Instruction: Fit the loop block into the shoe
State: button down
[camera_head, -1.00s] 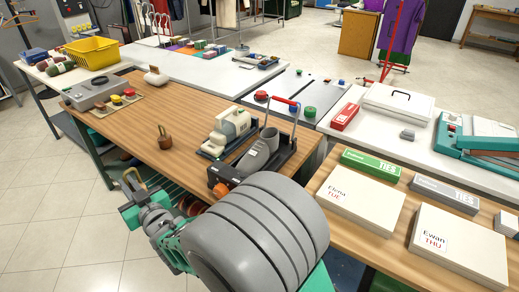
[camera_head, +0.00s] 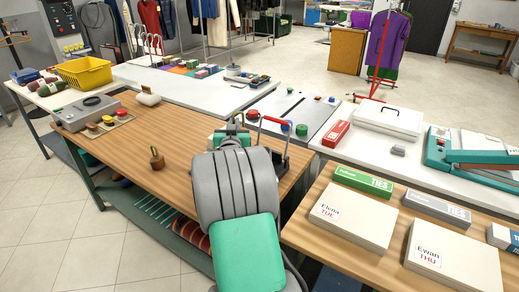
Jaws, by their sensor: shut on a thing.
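My arm stretches over the wooden table and hides my gripper's fingers and whatever is between them. The grey piece that stood beside that handle, possibly the shoe, is hidden behind my arm. A small brown block with a thin upright top (camera_head: 157,157) stands alone on the table, left of my arm. I cannot tell whether it is of the same kind as the loop block.
A grey control box (camera_head: 88,112) with coloured buttons beside it sits at the table's left end. A yellow basket (camera_head: 83,72) is behind. To the right, boxes and a green TIES carton (camera_head: 363,181) lie on another table. The wooden table's left-middle is mostly clear.

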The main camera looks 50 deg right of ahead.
jog(key=s+d+f+p, duration=0.2)
jog(key=s+d+f, duration=0.2)
jog(key=d+f, duration=0.4)
notch_tip(320, 180, down, 3)
jog(key=shift+d+f+p, duration=0.1)
jog(key=shift+d+p, duration=0.05)
jog(key=shift+p, duration=0.2)
jog(key=c, duration=1.5)
grip_release()
jog(key=shift+c, duration=0.2)
jog(key=shift+r, duration=0.2)
